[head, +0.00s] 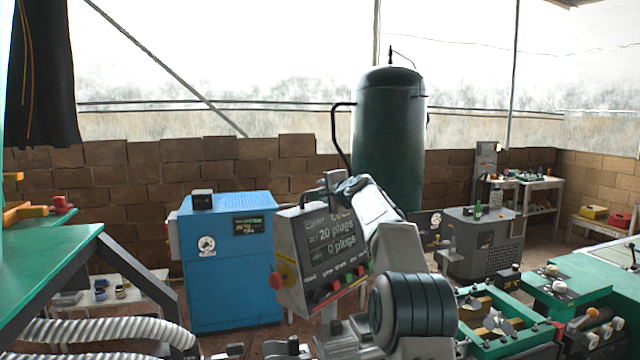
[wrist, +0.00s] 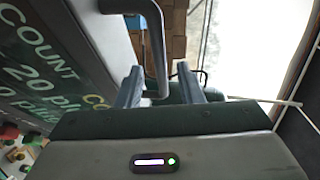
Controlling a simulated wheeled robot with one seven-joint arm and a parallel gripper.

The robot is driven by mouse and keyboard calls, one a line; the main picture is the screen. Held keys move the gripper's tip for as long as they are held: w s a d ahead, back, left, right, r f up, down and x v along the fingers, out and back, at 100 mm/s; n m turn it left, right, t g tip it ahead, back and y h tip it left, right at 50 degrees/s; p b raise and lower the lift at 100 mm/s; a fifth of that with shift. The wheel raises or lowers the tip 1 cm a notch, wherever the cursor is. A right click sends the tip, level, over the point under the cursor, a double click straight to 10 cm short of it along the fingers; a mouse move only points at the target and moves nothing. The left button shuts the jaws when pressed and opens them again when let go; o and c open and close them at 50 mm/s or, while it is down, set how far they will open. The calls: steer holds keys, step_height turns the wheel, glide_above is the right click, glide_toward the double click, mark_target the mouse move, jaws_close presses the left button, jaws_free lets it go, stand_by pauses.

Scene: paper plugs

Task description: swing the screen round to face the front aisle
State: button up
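The screen (head: 322,250) is a grey box with a dark face reading "20 plugs" and "0 plugs", with buttons below; the face is turned toward me and slightly right in the head view. Its face (wrist: 45,65) also fills the left of the wrist view. A bent grey handle (wrist: 158,40) stands out from the box. My gripper (wrist: 160,70) is open, with one finger on each side of the handle bar. A gap shows between the bar and the right finger; contact on the left is unclear. In the head view, my gripper is at the screen's top, partly hidden by my arm.
A blue cabinet (head: 230,270) stands behind and left of the screen. A dark green tank (head: 388,140) stands behind it. Green machinery (head: 575,285) is at right, a green bench (head: 45,265) at left. A grey machine (head: 482,245) stands farther back right.

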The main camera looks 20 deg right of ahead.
steer(key=shift+p+x, duration=0.9)
steer(key=shift+x, duration=0.7)
jaws_close()
